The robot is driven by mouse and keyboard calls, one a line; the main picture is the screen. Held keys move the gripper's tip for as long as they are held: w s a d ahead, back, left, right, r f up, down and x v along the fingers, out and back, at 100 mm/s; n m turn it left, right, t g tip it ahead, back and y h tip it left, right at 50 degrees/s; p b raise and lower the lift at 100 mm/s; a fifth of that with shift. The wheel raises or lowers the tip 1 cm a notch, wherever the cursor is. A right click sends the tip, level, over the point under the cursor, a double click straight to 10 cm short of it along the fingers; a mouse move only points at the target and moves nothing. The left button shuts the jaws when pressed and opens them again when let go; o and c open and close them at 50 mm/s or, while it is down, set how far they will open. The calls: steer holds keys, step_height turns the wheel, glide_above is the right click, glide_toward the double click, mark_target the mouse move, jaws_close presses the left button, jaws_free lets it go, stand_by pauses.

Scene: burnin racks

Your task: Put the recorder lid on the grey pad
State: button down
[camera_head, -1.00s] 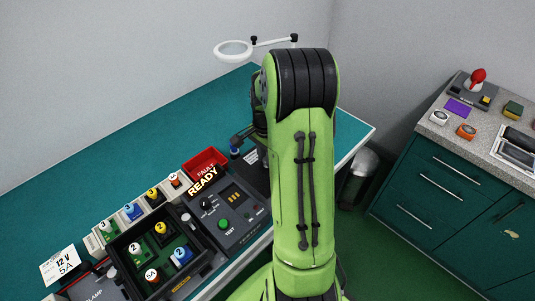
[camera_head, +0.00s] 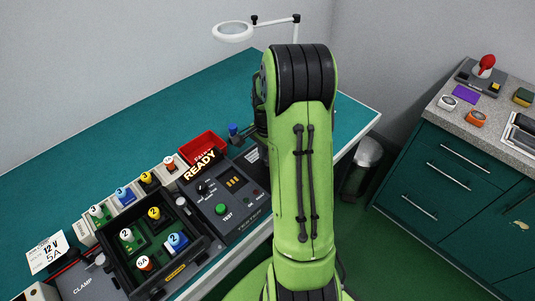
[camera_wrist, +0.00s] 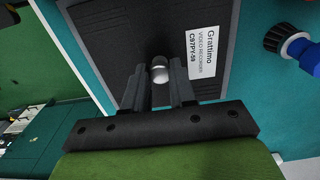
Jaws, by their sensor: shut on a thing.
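The recorder lid (camera_wrist: 130,45) is a dark, flat panel with a white "Grattimo video recorder" label and a small pale knob (camera_wrist: 160,72). My gripper (camera_wrist: 160,80) is shut on the knob, one finger on each side. A grey border shows around the panel; I cannot tell whether it is the grey pad or part of the recorder, or whether the lid touches it. In the head view my green arm hides the gripper and most of the area beneath; a dark panel with a white label (camera_head: 252,155) shows beside the arm.
A tester (camera_head: 232,195) reading READY, a red bin (camera_head: 203,146) and a black tray (camera_head: 122,262) of numbered modules stand left of my arm. A blue-handled item (camera_wrist: 298,46) is close by the lid. The teal bench is clear at the back. A drawer counter (camera_head: 440,118) stands right.

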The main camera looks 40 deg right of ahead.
steer(key=shift+f, duration=0.1)
steer(key=c, duration=0.8)
jaws_free()
steer(key=shift+c, duration=0.2)
step_height(320, 180, up, 7)
steer(key=p, duration=0.5)
steer(key=shift+p, duration=0.4)
